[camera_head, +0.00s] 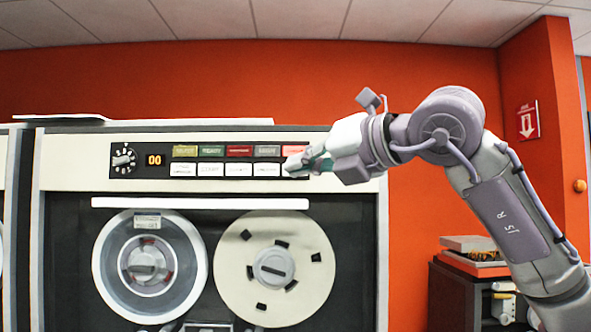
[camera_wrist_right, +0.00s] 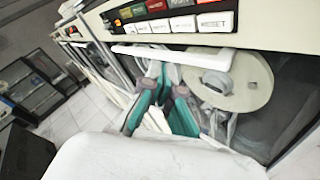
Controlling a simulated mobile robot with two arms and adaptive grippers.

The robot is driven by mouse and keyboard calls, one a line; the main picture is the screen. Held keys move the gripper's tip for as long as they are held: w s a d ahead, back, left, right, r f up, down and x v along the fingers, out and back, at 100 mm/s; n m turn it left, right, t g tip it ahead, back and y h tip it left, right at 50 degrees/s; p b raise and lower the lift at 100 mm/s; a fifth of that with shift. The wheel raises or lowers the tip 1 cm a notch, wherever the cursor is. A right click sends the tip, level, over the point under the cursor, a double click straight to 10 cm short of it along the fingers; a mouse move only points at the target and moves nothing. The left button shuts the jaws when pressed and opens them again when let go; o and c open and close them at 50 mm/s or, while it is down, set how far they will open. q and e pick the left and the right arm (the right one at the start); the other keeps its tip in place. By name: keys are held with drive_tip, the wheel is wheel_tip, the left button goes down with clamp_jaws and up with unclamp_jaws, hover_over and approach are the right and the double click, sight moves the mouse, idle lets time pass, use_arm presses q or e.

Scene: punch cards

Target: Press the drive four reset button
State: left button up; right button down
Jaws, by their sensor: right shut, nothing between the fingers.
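A tape drive (camera_head: 70,160) fills the left of the head view, with a row of coloured indicators above a row of white buttons. In the right wrist view the white RESET button (camera_wrist_right: 215,22) is at the right end of the lower row. My right gripper (camera_head: 298,164) is shut and empty, in front of the right end of the button panel, and hides the button there in the head view. Its teal fingers also show in the right wrist view (camera_wrist_right: 166,78), lower in the picture than RESET. I cannot tell whether they touch the panel. No drive number is readable.
The drive has a knob (camera_head: 124,159), an orange display (camera_head: 154,160) and a white bar (camera_head: 200,203) above two tape reels. A neighbouring cabinet stands at the left edge. A dark cabinet (camera_head: 455,300) with items on it stands at the lower right.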

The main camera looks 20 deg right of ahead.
drive_tip(key=shift+w+d+p, duration=0.35)
drive_tip(key=shift+w+p, duration=0.4)
drive_tip(key=shift+w, duration=0.65)
drive_tip(key=shift+w+d+p, duration=0.4)
drive_tip(key=shift+w+p, duration=0.3)
drive_tip(key=shift+w, duration=0.65)
drive_tip(key=shift+w+d+p, duration=0.35)
drive_tip(key=shift+w+p, duration=0.4)
drive_tip(key=shift+w, duration=0.65)
drive_tip(key=shift+w+d, duration=0.15)
drive_tip(key=shift+w, duration=0.2)
